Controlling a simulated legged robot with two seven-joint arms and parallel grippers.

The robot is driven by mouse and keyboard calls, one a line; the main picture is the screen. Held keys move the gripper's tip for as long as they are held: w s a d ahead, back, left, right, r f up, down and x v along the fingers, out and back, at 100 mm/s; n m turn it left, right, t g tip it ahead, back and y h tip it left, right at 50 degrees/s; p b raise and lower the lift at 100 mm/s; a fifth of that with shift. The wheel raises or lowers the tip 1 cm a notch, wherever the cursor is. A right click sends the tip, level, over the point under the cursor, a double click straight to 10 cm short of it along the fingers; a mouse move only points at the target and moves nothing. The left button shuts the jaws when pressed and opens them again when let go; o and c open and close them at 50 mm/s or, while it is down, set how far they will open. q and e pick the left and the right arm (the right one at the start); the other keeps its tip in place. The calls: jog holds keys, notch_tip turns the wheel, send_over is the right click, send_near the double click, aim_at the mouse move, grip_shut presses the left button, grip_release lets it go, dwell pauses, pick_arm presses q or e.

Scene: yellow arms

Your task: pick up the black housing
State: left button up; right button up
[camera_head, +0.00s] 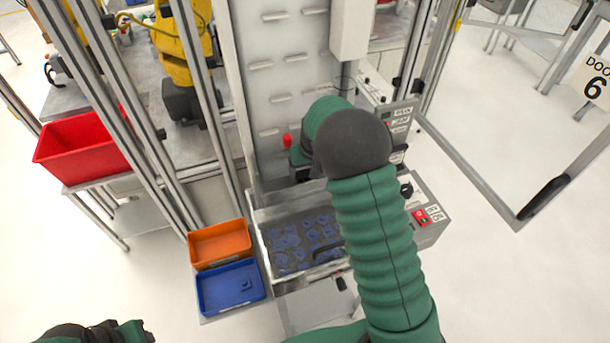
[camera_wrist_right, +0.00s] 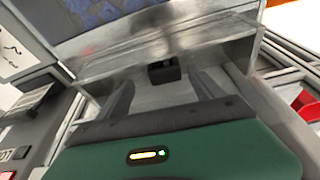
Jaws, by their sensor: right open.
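A small black block (camera_wrist_right: 164,70), which looks like the black housing, sits on a grey metal surface in the right wrist view. It lies ahead of and between the two dark fingers of my right gripper (camera_wrist_right: 162,82), which are spread apart with nothing held. I cannot make out the block in the head view, where my right arm covers part of the machine. There my right gripper (camera_head: 300,163) shows only partly, by the upright white panel.
A metal tray (camera_head: 262,215) with several blue parts lies below my right arm. An orange bin (camera_head: 220,244) and a blue bin (camera_head: 230,288) with a small blue piece stand left of it. Metal posts and a red bin (camera_head: 80,148) are farther left. A control box with a red switch (camera_head: 421,216) is at right.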

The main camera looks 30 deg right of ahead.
aim_at(304, 173)
jog(key=shift+w+a+f+p, duration=0.1)
jog(key=shift+w+f+p, duration=0.1)
jog(key=shift+f+p, duration=0.15)
jog(key=x, duration=0.4)
jog(key=shift+w+a+p, duration=0.15)
jog(key=shift+w+p, duration=0.2)
jog(key=shift+w, duration=0.1)
jog(key=shift+c, duration=0.5)
jog(key=c, duration=1.3)
